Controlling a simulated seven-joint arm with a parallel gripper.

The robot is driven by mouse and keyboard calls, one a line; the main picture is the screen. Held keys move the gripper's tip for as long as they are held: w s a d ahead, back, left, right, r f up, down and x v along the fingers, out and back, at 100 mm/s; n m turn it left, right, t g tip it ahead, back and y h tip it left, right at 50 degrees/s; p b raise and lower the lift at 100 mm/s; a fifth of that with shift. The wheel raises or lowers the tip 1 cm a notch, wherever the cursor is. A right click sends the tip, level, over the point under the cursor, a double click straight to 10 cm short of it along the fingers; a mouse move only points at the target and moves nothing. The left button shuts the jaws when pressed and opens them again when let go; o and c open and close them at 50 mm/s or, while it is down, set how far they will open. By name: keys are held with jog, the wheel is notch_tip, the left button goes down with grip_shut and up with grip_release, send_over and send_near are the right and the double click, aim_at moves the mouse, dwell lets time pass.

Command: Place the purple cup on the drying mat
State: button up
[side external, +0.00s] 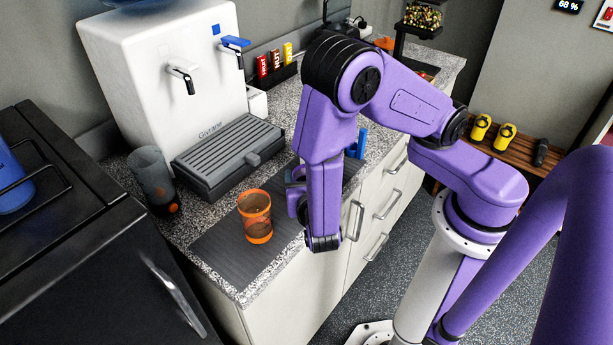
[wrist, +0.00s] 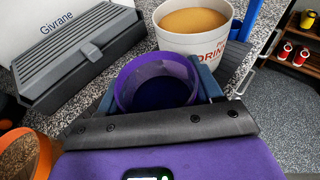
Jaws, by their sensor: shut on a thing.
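The purple cup (wrist: 158,88) is between the jaws of my gripper (wrist: 160,92) in the wrist view, its open rim facing the camera. The gripper is shut on the cup. I cannot tell whether the cup's base touches the surface below. An orange see-through cup (side external: 255,217) stands upright on the mat, left of my gripper; it also shows in the wrist view (wrist: 22,158).
A white dispenser (side external: 165,65) with a grey drip tray (side external: 226,150) stands behind the mat. A grey bottle (side external: 153,180) stands to its left. A white tub (wrist: 192,38) with tan contents is just beyond the purple cup. The mat's front left is bare.

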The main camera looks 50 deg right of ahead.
jog(key=o, duration=1.2)
jog(key=shift+r, duration=0.2)
jog(key=v, duration=1.1)
jog(key=shift+s+d+r+m+g+y, duration=1.5)
jog(key=shift+d+m+g+y, duration=0.25)
jog(key=shift+m, duration=0.65)
jog(key=shift+s+d+r+m+g+y, duration=1.45)
jog(key=shift+d+m+g+y, duration=0.3)
jog(key=shift+m, duration=0.65)
jog(key=shift+s+d+r+m+g+y, duration=1.5)
jog(key=shift+d+m+y, duration=0.45)
jog(key=shift+m, duration=0.45)
jog(key=shift+f, duration=0.1)
